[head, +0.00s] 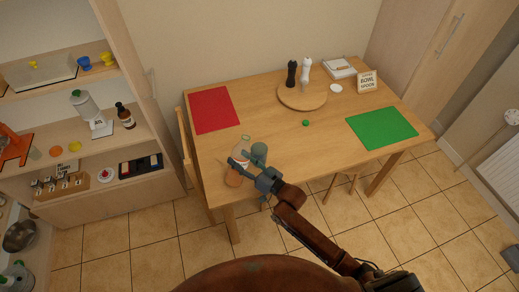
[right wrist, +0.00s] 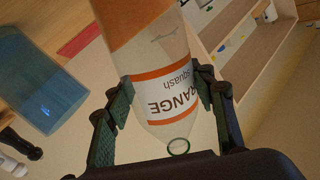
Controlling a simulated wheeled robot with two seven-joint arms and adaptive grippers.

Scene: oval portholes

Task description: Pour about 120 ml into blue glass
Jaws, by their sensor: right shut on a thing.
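A clear bottle with an orange and white "ORANGE squash" label (right wrist: 170,95) is in my right gripper (right wrist: 165,95). The head view shows the bottle (head: 234,179) at the table's near left, with orange liquid at its lower end and a green ring at its mouth. How much it tilts is hard to tell. My right gripper (head: 246,172) is shut on the bottle. The blue glass (head: 259,150) stands just right of the bottle, partly hidden by my gripper. In the right wrist view the glass (right wrist: 42,92) is at the left, apart from the bottle, with no orange liquid visible in it. My left gripper is out of view.
A red mat (head: 212,109) lies at the back left of the table and a green mat (head: 382,128) at the right. A round board (head: 302,97) holds a black mill (head: 291,74) and a white mill (head: 305,72). A small green object (head: 306,123) lies mid-table. Shelves stand left.

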